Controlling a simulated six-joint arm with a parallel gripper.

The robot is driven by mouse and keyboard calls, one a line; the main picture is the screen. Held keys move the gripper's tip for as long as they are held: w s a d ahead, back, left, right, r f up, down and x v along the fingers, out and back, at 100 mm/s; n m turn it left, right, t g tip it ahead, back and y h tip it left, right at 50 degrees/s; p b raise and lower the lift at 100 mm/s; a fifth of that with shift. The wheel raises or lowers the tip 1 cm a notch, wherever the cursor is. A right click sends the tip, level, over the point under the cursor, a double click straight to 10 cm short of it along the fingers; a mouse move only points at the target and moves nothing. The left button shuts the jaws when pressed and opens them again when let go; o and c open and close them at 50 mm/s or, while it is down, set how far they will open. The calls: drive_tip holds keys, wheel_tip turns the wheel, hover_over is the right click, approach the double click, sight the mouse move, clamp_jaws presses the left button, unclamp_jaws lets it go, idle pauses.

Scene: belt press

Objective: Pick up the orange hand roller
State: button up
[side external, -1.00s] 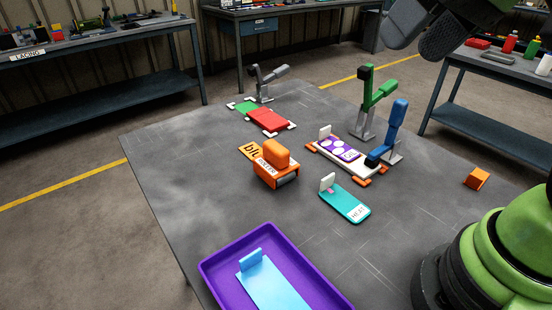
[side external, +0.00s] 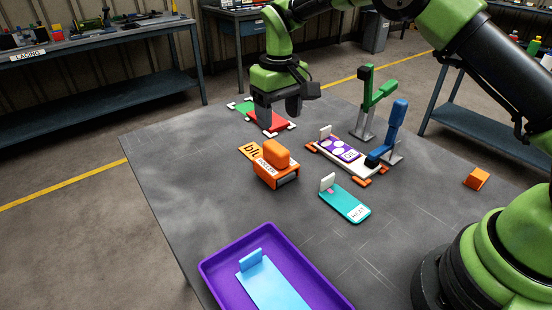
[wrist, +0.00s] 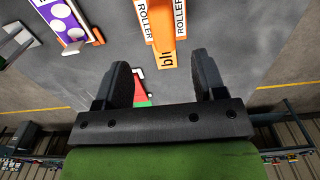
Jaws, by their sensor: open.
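The orange hand roller (side external: 275,166) stands on the grey table, with a white label on its side and a rounded orange grip on top. In the wrist view the roller (wrist: 160,15) is at the top edge, partly cut off, with ROLLER labels on both sides. My gripper (side external: 279,112) is open and empty, above the table behind the roller, over the red and green piece. In the wrist view its two dark fingers (wrist: 164,82) are spread, and the roller lies beyond their tips, apart from them.
An orange tag (side external: 251,151) lies against the roller. A purple-patterned plate (side external: 343,154) in a white fixture, green lever (side external: 368,100) and blue lever (side external: 393,130) stand to the right. A teal paddle (side external: 346,200), purple tray (side external: 208,268) and orange block (side external: 477,179) sit around. The left table area is clear.

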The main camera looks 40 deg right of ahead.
sight(276, 146)
wheel_tip(276, 146, down, 4)
drive_tip(key=shift+f, duration=0.2)
drive_tip(key=f, duration=0.5)
drive_tip(key=shift+w+a+f, duration=0.1)
drive_tip(key=shift+w+a, duration=0.05)
drive_tip(key=shift+w, duration=0.1)
drive_tip(key=shift+c, duration=0.2)
clamp_jaws()
wheel_tip(276, 146, up, 10)
drive_tip(key=shift+r, duration=0.1)
